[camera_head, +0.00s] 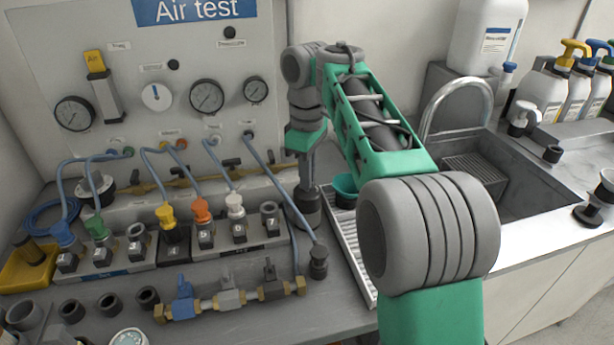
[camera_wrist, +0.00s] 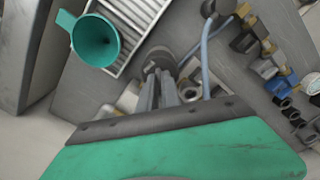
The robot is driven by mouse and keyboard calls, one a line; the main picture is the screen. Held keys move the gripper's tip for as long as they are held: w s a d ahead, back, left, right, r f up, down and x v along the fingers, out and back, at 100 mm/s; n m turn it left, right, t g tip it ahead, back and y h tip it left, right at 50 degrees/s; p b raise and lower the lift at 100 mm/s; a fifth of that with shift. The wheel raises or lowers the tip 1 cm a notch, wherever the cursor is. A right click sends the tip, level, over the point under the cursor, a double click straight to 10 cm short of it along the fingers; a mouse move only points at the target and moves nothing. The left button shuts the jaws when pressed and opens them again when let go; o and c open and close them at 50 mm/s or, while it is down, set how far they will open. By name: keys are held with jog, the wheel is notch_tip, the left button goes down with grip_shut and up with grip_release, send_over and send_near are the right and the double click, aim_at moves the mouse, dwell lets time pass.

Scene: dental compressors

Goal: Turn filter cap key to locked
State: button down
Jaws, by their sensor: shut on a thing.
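My gripper (camera_head: 307,184) points down beside the right end of the numbered blocks. Its fingers also show in the wrist view (camera_wrist: 162,82), close together on a dark round cap (camera_wrist: 159,59), which I take to be the filter cap. In the head view a dark grey cylindrical body (camera_head: 307,206) stands directly below the fingers. The fingers and my arm hide much of the cap, so its key and any locked mark cannot be made out.
A teal cup (camera_head: 345,187), seen as a funnel shape in the wrist view (camera_wrist: 95,40), sits by a slatted drain tray (camera_head: 348,240) close to my gripper. A blue hose with a dark end fitting (camera_head: 318,262) runs nearby. A brass valve row (camera_head: 230,298) lies in front. A sink (camera_head: 520,180) is right.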

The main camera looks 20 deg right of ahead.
jog(key=m, duration=0.3)
dwell(1.3)
jog(key=c, duration=1.5)
grip_release()
jog(key=shift+c, duration=0.2)
notch_tip(320, 180, up, 8)
jog(key=p, duration=0.7)
jog(key=shift+f, duration=0.15)
